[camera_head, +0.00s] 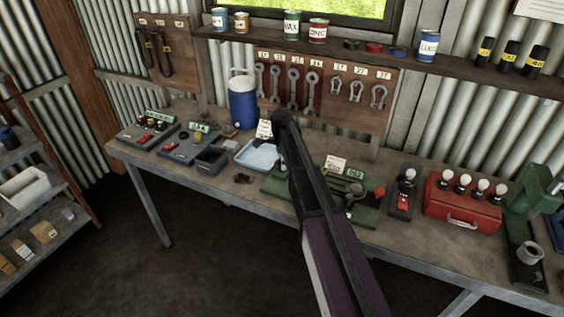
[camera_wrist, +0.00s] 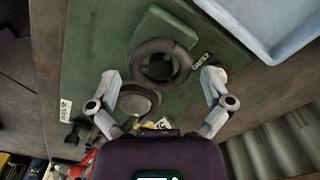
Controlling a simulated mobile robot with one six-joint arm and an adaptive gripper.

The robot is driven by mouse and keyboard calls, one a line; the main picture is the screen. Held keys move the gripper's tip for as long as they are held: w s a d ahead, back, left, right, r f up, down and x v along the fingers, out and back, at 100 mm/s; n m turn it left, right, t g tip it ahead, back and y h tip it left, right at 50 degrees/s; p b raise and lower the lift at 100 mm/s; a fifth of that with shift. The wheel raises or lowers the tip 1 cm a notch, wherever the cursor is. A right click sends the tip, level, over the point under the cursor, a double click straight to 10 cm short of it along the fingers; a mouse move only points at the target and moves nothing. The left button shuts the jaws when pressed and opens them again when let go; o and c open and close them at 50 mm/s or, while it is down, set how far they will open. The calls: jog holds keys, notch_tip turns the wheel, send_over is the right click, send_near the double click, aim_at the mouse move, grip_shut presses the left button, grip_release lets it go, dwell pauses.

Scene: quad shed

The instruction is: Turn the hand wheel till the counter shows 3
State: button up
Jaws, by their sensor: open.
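In the wrist view a dark round hand wheel (camera_wrist: 160,45) sits by a raised green block on a green board (camera_wrist: 90,50). My gripper (camera_wrist: 160,76) is open, with one finger on each side of the wheel's near part. I cannot tell whether either finger touches it. A second dark round part (camera_wrist: 136,99) is beside the left finger.
A pale blue tray (camera_head: 257,155) lies left of the board. A black switch box (camera_head: 403,200) and a red box with several bulbs (camera_head: 462,205) stand right. A blue jug (camera_head: 242,100) stands behind. Wrenches hang on a wall panel (camera_head: 325,115).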

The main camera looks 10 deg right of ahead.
jog(key=shift+m, duration=0.4)
jog(key=shift+r+p, duration=0.45)
jog(key=shift+p, duration=0.05)
notch_tip(320, 180, up, 13)
jog(key=p, duration=1.3)
jog(key=s+f+n+b, duration=0.5)
jog(key=s+n, duration=0.1)
jog(key=s, duration=0.4)
jog(key=s+f+n+b, duration=0.5)
jog(key=s+n, duration=0.1)
jog(key=s, duration=0.4)
jog(key=s+f+n+b, duration=0.5)
jog(key=s+n, duration=0.1)
jog(key=s, duration=0.4)
jog(key=shift+s+f+n+b, duration=0.15)
jog(key=shift+f+n+b, duration=0.2)
jog(key=shift+n+b, duration=0.05)
jog(key=shift+d, duration=0.15)
jog(key=shift+s, duration=0.2)
